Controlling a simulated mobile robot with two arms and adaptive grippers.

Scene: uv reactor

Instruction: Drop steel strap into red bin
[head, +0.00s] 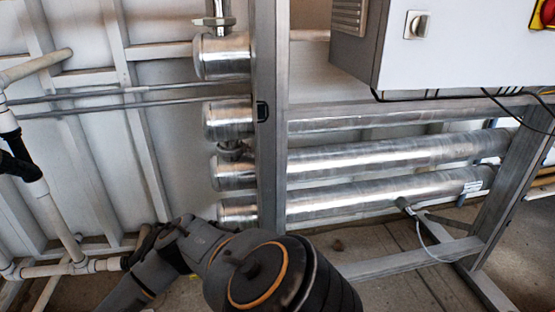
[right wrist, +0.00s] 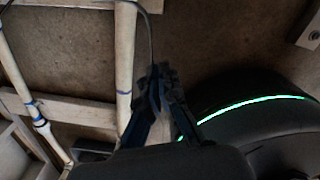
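My right gripper (right wrist: 161,80) shows in the right wrist view with its two dark fingers drawn together at the tips. A thin dark curved line (right wrist: 151,35) runs from the top of that view down to the fingertips. I cannot tell whether it is the steel strap or a cable, nor whether the fingers grip it. No red bin shows in either view. In the head view a dark arm of mine with an orange ring fills the bottom middle. Its fingers cannot be made out there. My left gripper is not in view.
Shiny metal cylinders (head: 390,158) lie across a steel frame with an upright post (head: 269,120). A grey control cabinet (head: 455,50) hangs at upper right. White pipes (head: 60,215) stand at left; similar pipes (right wrist: 125,60) are close to the right gripper. Brown floor shows below.

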